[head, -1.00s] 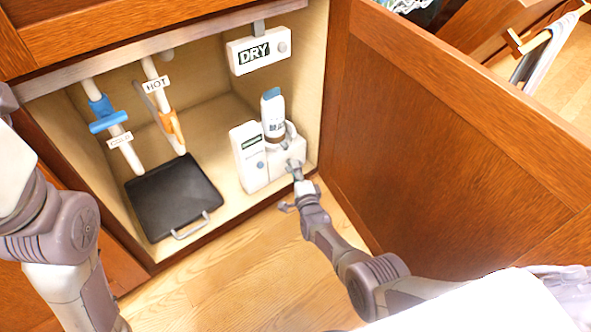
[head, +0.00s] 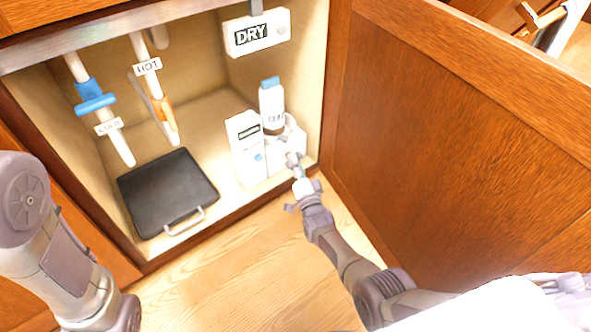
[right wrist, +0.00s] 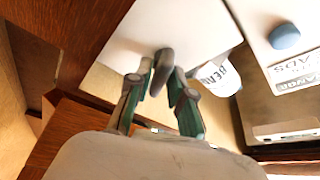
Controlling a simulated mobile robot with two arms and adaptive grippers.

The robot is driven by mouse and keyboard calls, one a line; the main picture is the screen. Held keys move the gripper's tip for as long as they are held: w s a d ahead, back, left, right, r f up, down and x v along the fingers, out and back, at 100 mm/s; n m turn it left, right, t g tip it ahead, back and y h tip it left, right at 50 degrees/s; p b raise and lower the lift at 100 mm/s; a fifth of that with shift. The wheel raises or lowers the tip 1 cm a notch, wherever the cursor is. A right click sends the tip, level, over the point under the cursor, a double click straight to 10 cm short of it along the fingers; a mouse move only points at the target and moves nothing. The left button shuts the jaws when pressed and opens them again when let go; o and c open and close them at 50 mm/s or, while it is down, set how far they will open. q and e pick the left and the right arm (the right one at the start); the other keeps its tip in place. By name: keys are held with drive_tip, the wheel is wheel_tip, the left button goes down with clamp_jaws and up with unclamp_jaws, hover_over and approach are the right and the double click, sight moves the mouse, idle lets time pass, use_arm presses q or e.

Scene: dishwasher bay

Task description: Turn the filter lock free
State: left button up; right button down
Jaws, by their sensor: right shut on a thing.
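The filter lock is a small dark grey lever (right wrist: 163,70) on the face of a white housing (right wrist: 188,24) in the right wrist view. My right gripper (right wrist: 163,84) has its fingers on either side of this lever and is shut on it. In the head view my right gripper (head: 294,162) is at the front of the white housing (head: 292,140), low at the right of the open cabinet. The lever is too small there to judge its angle. My left arm shows at the left of the head view, but its gripper is out of frame.
A white bottle (head: 272,105) with a blue cap stands at the housing, beside a white box (head: 246,148) with a blue button. A black tray (head: 165,192), COLD and HOT pipes and a DRY unit (head: 257,33) are in the cabinet. The open door (head: 440,140) stands close at right.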

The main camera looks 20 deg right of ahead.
drive_tip(key=shift+w+d+f+n+t+y+b, duration=0.1)
drive_tip(key=shift+n+t+y+b, duration=0.15)
drive_tip(key=shift+n+y+b, duration=1.55)
drive_tip(key=shift+s+f+n+t+y+b, duration=0.1)
drive_tip(key=shift+n+t+y+b, duration=0.45)
drive_tip(key=shift+n, duration=2.4)
drive_tip(key=shift+w+d+n+y+b, duration=0.1)
drive_tip(key=shift+n+y+b, duration=0.65)
drive_tip(key=shift+n+b, duration=1.2)
drive_tip(key=shift+n+p, duration=0.35)
drive_tip(key=shift+n, duration=0.45)
drive_tip(key=c, duration=1.1)
unclamp_jaws()
drive_tip(key=v, duration=0.7)
drive_tip(key=shift+s+d, duration=0.1)
drive_tip(key=shift+s, duration=0.15)
